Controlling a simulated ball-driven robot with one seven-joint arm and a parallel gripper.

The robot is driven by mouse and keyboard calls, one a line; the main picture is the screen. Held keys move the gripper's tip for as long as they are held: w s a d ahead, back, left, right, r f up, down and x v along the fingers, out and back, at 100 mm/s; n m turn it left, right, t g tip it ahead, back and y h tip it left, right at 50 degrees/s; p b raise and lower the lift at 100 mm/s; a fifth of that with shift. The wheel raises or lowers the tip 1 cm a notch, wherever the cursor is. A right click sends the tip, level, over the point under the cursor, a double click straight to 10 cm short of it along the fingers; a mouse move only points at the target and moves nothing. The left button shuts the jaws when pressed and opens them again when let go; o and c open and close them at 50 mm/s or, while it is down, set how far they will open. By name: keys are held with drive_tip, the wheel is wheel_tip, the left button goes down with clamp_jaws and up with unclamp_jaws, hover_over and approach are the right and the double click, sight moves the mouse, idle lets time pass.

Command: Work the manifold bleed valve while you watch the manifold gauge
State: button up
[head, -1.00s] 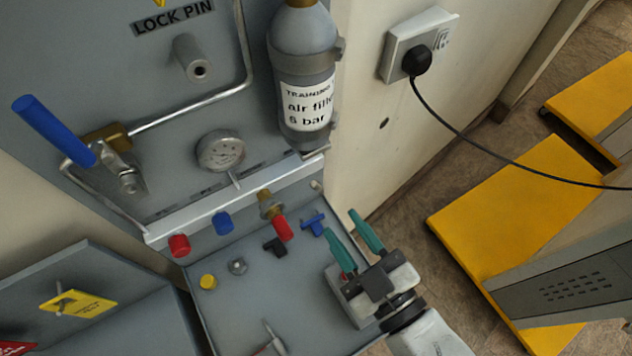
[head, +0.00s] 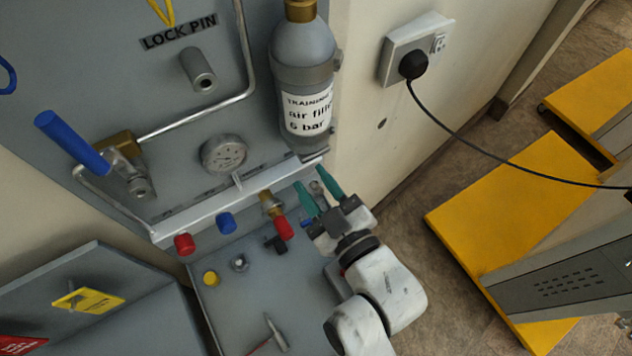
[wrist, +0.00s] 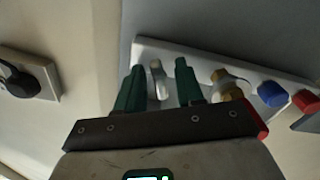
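The manifold gauge (head: 223,155) is a round silver dial on the grey panel above the manifold; its needle is too small to read. The manifold (head: 205,212) is a pale bar with red and blue caps and a brass fitting along it. A small silver fitting, apparently the bleed valve, is at the manifold's right end and shows in the wrist view (wrist: 157,80). My gripper (head: 311,177) is open, its green fingers at that end. In the wrist view my gripper (wrist: 159,66) has the silver fitting between its fingers, with gaps visible on both sides.
The training cylinder (head: 303,90) stands just above the manifold's right end. A blue-handled valve (head: 75,143) is at left. A grey tray (head: 250,290) with loose parts lies below. A black plug (head: 412,65) and cable are on the wall at right.

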clamp_jaws()
drive_tip(key=m+p, duration=0.1)
drive_tip(key=m, duration=0.3)
drive_tip(key=shift+m, duration=0.4)
drive_tip(key=shift+o, duration=0.2)
unclamp_jaws()
drive_tip(key=shift+d, duration=0.1)
